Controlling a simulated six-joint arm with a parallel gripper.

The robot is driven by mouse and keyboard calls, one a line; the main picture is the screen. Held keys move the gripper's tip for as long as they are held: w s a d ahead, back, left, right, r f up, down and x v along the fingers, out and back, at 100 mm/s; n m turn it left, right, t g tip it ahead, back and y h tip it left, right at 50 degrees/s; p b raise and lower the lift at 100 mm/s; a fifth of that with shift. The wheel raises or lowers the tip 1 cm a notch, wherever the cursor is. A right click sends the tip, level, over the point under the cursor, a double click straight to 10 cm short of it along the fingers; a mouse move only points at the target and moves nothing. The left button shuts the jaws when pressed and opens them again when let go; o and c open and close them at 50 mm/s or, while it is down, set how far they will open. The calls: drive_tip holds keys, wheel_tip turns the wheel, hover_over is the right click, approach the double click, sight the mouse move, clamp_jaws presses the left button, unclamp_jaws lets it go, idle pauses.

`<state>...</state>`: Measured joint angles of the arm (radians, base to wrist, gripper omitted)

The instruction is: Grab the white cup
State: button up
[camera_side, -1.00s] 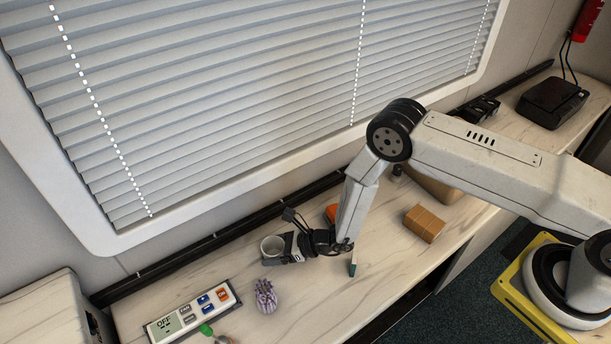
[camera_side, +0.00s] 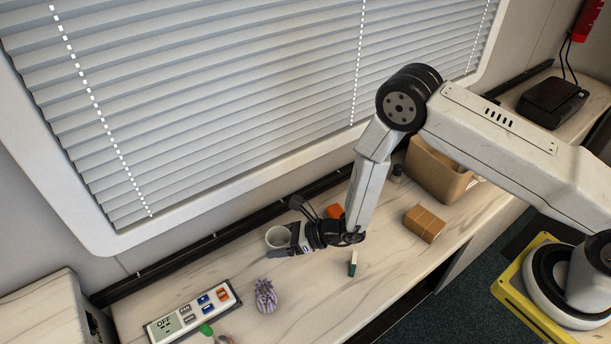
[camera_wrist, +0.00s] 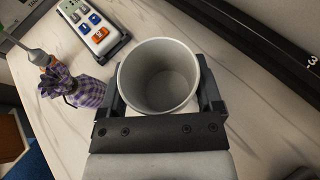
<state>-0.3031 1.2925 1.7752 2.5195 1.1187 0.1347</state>
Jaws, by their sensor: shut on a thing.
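The white cup (camera_side: 277,238) is upright, with its open mouth facing up, in the side view. In the wrist view the cup (camera_wrist: 158,78) fills the middle and looks empty inside. My gripper (camera_side: 281,245) is shut on the cup, with one dark finger on each side of it. In the wrist view my gripper (camera_wrist: 160,98) has its fingers at the cup's left and right walls. The cup appears raised above the counter. The cup's base is hidden.
A purple checked bundle (camera_side: 265,296) and a control panel with colored buttons (camera_side: 193,309) lie left on the counter. A brown box (camera_side: 424,223), an orange object (camera_side: 334,211) and a larger carton (camera_side: 436,170) are to the right. The blinds (camera_side: 250,90) rise behind.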

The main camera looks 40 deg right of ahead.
sight(288, 238)
drive_tip(key=s+r, duration=0.1)
drive_tip(key=s+d+r, duration=0.1)
drive_tip(key=r, duration=0.1)
drive_tip(key=shift+s+r, duration=0.3)
drive_tip(key=shift+s, duration=0.05)
drive_tip(key=s+d+r, duration=0.3)
drive_tip(key=s+r, duration=0.1)
drive_tip(key=s, duration=0.4)
drive_tip(key=shift+s+d, duration=0.15)
drive_tip(key=shift+d, duration=0.2)
